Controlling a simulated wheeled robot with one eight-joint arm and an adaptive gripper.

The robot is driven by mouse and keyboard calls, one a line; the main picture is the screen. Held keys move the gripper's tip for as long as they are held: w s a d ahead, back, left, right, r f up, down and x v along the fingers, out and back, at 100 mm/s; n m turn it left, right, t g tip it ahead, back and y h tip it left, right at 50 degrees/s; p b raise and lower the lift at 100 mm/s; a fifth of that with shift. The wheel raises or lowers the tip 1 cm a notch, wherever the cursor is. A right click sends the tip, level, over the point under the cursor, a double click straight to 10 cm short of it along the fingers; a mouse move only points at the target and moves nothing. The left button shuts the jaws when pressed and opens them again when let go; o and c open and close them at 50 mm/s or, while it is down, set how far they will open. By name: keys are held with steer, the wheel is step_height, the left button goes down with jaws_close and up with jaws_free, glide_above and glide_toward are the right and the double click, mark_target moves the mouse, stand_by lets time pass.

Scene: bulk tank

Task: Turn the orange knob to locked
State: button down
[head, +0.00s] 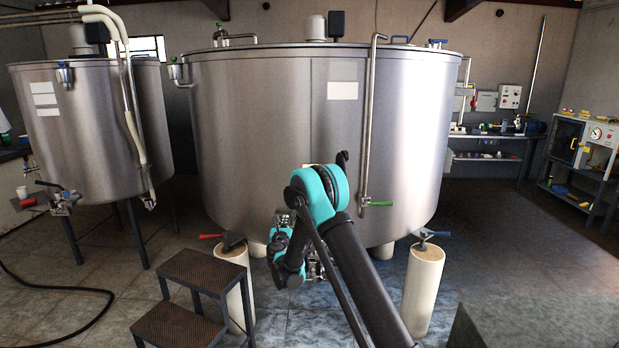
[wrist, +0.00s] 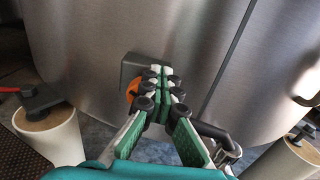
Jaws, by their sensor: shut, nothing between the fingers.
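The orange knob (wrist: 132,90) shows in the wrist view on a grey box (wrist: 145,67) at the lower wall of the large steel tank. My gripper (wrist: 165,74) is shut, with its fingertips together just right of the knob and in front of the box. The fingers cover part of the knob and box, and I cannot tell whether they touch the knob. The knob's locked mark and pointer are not readable. In the head view, my gripper (head: 316,268) is low in front of the tank (head: 270,130), mostly hidden behind my arm, and the knob is hidden.
A white pillar with a red-handled valve (wrist: 45,128) stands left of my gripper, another pillar (wrist: 296,152) right. A dark pipe (wrist: 215,138) lies close right of the fingers. Black steps (head: 200,273) stand front left. Open floor (head: 510,245) lies to the right.

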steer(key=s, duration=0.6)
steer(key=shift+a, duration=0.15)
steer(key=shift+w+a+f, duration=0.1)
steer(key=shift+w+a, duration=0.4)
steer(key=shift+w, duration=0.5)
steer(key=shift+w+a+f, duration=0.1)
steer(key=shift+w+a, duration=0.35)
steer(key=shift+w, duration=0.6)
steer(key=shift+w+a+f, duration=0.1)
steer(key=shift+w+a, duration=0.4)
steer(key=shift+w, duration=0.5)
steer(key=shift+d+r, duration=0.15)
steer(key=shift+d, duration=0.65)
